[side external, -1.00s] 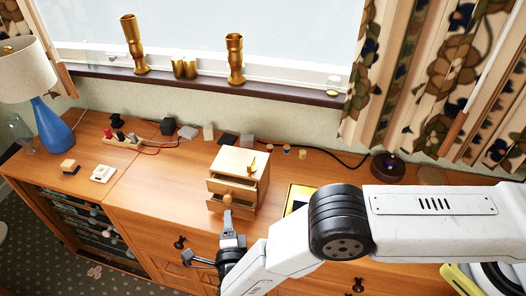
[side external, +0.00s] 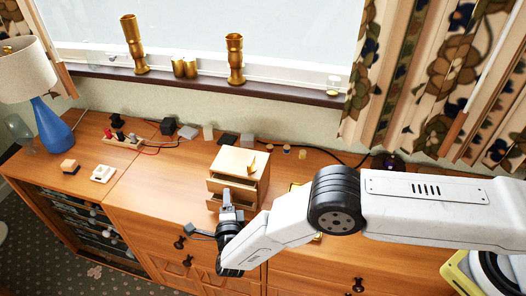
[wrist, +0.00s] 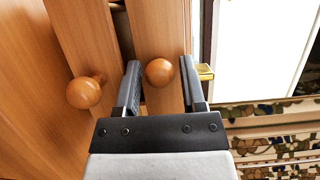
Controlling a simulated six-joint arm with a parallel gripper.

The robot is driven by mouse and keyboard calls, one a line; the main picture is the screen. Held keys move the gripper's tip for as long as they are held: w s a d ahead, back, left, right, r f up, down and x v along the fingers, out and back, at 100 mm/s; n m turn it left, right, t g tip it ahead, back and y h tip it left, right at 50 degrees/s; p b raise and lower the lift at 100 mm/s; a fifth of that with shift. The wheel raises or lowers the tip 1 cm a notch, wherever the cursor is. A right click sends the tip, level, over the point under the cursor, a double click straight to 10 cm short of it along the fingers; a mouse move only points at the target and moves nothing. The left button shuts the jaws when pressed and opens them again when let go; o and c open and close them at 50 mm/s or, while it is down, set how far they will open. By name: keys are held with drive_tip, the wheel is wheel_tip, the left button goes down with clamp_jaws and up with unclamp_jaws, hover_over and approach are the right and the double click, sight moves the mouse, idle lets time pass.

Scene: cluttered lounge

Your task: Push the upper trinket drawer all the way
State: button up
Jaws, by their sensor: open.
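The small wooden trinket cabinet (side external: 238,161) stands on the sideboard, its front toward my gripper. Its upper drawer (side external: 246,187) sticks out a little. The lower drawer front (side external: 213,205) is partly hidden by my gripper. In the wrist view a round knob (wrist: 159,72), apparently the upper drawer's, lies between my open fingers; a second knob (wrist: 83,92) lies to the left, outside them. My gripper (side external: 230,200) is at the drawer fronts and holds nothing. It also shows in the wrist view (wrist: 162,84). Whether it touches the drawer, I cannot tell.
A small brass-coloured item (side external: 251,164) rests on the cabinet top. Behind the cabinet are several small blocks and a black cable (side external: 340,159). A blue lamp (side external: 52,125) and a white device (side external: 103,174) stand to the left. The sideboard (side external: 155,190) left of the cabinet is clear.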

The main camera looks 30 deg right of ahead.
drive_tip(key=shift+w+d, duration=0.15)
drive_tip(key=shift+w, duration=0.2)
drive_tip(key=shift+c, duration=0.2)
clamp_jaws()
drive_tip(key=shift+w+d, duration=0.7)
drive_tip(key=shift+o, duration=0.2)
unclamp_jaws()
drive_tip(key=shift+s+a, duration=0.1)
drive_tip(key=shift+s, duration=0.05)
